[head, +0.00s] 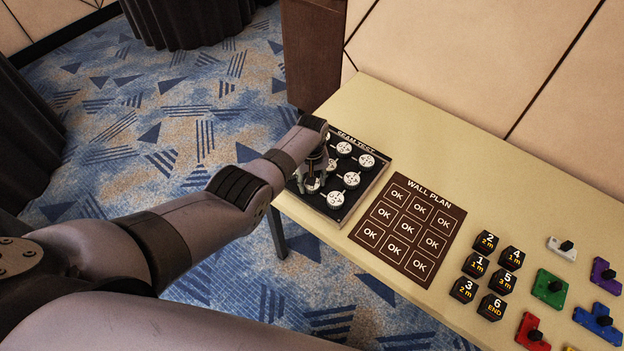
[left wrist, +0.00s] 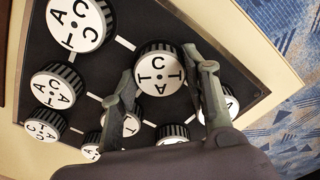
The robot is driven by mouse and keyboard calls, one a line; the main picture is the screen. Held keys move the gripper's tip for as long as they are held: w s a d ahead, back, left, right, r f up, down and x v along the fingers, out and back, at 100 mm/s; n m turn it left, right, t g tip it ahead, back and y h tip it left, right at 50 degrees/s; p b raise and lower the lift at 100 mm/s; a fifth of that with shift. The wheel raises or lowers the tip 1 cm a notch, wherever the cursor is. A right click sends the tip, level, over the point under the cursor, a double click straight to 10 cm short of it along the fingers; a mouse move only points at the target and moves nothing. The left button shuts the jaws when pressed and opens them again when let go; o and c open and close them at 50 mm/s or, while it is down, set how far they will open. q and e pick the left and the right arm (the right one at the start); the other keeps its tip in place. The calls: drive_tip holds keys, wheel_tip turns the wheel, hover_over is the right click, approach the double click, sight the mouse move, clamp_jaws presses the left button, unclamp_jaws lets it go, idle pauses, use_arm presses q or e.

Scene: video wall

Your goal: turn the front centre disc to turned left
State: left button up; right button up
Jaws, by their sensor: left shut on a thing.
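The front centre disc (head: 313,184) is a round knob with a white lettered top and a ribbed black rim. It sits in the front row of the black SEAM TEST panel (head: 328,213). My left gripper (head: 316,177) is over it from above and partly hides it in the head view. In the left wrist view the disc (left wrist: 162,72) sits between the two fingers of my left gripper (left wrist: 166,75), which is shut on it. Its letters C, A and T show there. My right gripper is not in view.
Several similar discs, such as one nearby (head: 335,199), crowd around the gripper. A WALL PLAN board (head: 383,246) lies to the right. Black numbered blocks (head: 475,265) and coloured pieces with black knobs (head: 549,288) lie farther right. The table's front edge is close to the panel.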

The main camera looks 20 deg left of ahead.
use_arm(q)
drive_tip(key=n, duration=0.5)
drive_tip(key=shift+n, duration=2.4)
drive_tip(key=o, duration=1.2)
drive_tip(key=shift+c, duration=0.2)
wheel_tip(320, 180, up, 12)
drive_tip(key=shift+s, duration=0.1)
